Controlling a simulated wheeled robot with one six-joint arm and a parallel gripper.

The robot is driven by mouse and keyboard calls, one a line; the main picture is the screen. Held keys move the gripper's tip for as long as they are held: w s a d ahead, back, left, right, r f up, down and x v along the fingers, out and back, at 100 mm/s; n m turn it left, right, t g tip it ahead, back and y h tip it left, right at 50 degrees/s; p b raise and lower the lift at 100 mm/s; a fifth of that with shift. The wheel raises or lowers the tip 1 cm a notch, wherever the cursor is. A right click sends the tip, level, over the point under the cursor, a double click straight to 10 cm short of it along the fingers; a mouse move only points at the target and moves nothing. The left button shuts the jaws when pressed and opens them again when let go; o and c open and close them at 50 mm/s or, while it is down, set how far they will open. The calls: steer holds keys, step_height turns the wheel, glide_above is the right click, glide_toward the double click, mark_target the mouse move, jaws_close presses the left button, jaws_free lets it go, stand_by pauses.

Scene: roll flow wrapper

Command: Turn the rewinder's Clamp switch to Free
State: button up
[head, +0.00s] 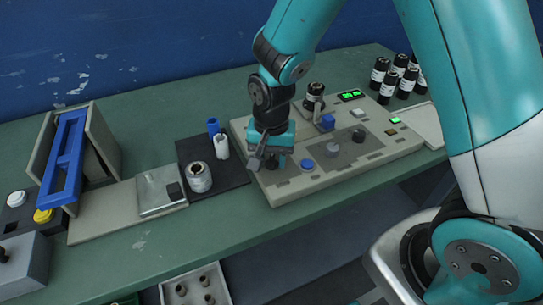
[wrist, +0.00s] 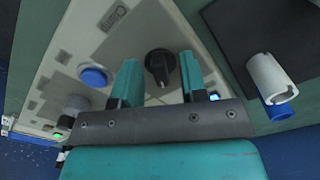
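The rewinder's cream control panel (head: 377,163) lies on the green bench; it also shows in the wrist view (wrist: 62,62). A black rotary knob (wrist: 160,65) is on the panel, between and beyond my fingertips in the wrist view.
A blue button (head: 307,164) is beside the knob; it also shows in the wrist view (wrist: 93,77). A grey knob (head: 332,149) and another blue button (head: 327,122) are farther right. A dark mat (head: 228,178) with a white roll (head: 199,177) lies left of the panel.

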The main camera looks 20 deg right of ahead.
jaws_close()
steer(key=shift+r+n, duration=0.1)
steer(key=shift+n, duration=0.2)
steer(key=n+p, duration=0.2)
steer(key=n, duration=0.3)
steer(key=shift+d, duration=0.1)
steer(key=n+p, duration=0.1)
steer(key=n, duration=0.5)
steer(key=shift+d, duration=0.1)
steer(key=shift+w+n, duration=0.1)
steer(key=shift+n, duration=0.2)
jaws_free()
